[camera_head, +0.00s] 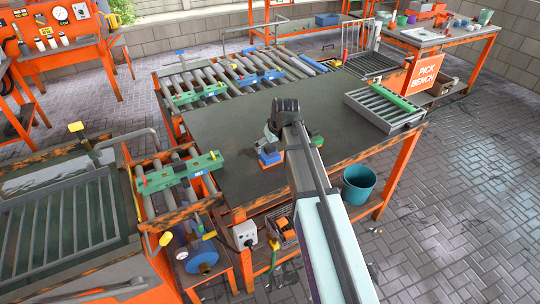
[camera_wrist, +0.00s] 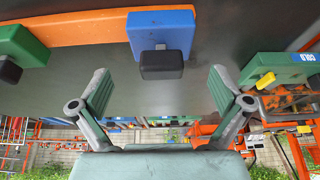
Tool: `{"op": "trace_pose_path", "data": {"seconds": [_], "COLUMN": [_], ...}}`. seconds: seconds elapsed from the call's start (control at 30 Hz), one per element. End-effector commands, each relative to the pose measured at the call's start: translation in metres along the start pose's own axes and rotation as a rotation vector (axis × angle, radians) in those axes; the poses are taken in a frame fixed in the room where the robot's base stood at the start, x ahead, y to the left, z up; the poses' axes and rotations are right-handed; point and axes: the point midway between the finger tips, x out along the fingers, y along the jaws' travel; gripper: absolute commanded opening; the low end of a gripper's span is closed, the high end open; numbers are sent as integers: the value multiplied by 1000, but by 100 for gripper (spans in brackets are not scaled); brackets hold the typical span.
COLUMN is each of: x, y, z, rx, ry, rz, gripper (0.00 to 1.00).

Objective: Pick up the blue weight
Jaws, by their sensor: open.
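The blue weight (camera_wrist: 160,28) is a blue block with a black knob in the wrist view, at the upper middle. In the head view the blue weight (camera_head: 270,155) is on the dark tabletop, partly covered by my gripper. My gripper (camera_wrist: 158,84) is open, with its two green-padded fingers spread apart and nothing between them. In the wrist view the weight and knob appear beyond the fingertips, centred across the gap. In the head view my gripper (camera_head: 268,138) is close to the weight; the arm hides part of it.
A green block with a black knob (camera_wrist: 25,46) is beside the blue weight, along an orange strip (camera_wrist: 80,30).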

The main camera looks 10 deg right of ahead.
Motion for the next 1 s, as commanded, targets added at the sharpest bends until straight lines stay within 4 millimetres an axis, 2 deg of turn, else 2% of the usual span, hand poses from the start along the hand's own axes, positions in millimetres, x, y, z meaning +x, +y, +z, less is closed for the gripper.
{"op": "trace_pose_path", "data": {"seconds": [0.4, 0.7, 0.87, 0.9, 0.97, 1.0], "x": [41, 44, 44, 44, 44, 43], "y": [-2, -2, -2, -2, -2, -2], "z": [1, 2, 2, 2, 2, 1], "rx": [0, 0, 0, 0, 0, 0], "ry": [-1, 0, 0, 0, 0, 2], "rz": [-1, 0, 0, 0, 0, 0], "gripper": [100, 100, 43, 29, 8, 3]}}
